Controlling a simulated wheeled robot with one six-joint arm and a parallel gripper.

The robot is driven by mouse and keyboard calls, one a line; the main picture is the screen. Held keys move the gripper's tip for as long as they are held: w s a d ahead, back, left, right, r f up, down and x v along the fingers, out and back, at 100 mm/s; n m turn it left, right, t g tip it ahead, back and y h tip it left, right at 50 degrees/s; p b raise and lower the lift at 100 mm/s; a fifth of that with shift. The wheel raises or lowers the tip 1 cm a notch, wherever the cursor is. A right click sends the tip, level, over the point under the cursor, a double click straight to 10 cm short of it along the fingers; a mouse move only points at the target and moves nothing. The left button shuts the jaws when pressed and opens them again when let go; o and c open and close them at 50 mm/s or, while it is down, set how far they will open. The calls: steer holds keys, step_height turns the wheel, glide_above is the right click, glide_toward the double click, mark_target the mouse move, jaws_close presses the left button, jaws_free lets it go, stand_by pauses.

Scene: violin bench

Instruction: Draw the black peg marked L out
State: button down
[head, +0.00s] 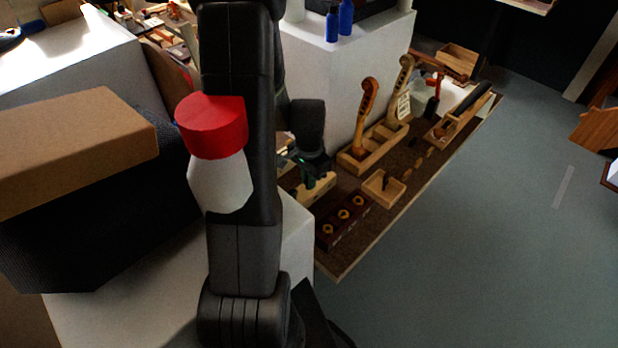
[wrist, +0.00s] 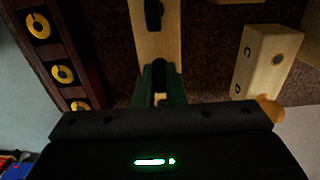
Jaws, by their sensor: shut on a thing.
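My gripper (wrist: 159,80) points down at a pale wooden piece (wrist: 154,40) in the wrist view. Its green fingers are close together around a small dark thing, which looks like the black peg (wrist: 160,76); most of it is hidden between the fingers. No letter L can be read on it. A black oval (wrist: 153,14), a peg end or a hole, shows farther up the same wooden piece. In the head view my gripper (head: 302,164) is low over a pale wooden block (head: 316,188), partly hidden by my arm.
A dark red rack (wrist: 62,50) with gold rings stands left of the fingers. A pale block (wrist: 262,58) with a dark round spot is at right. In the head view a small wooden tray (head: 383,189) and two scroll-topped necks (head: 366,108) stand farther along the bench.

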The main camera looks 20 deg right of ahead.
steer(key=shift+r+p, duration=0.35)
steer(key=shift+r, duration=0.25)
stand_by(0.7)
steer(key=shift+r+p, duration=1.3)
steer(key=shift+r, duration=0.65)
steer(key=shift+r, duration=0.1)
step_height(320, 180, up, 7)
steer(key=p, duration=0.4)
steer(key=shift+p, duration=0.4)
steer(key=shift+s, duration=0.15)
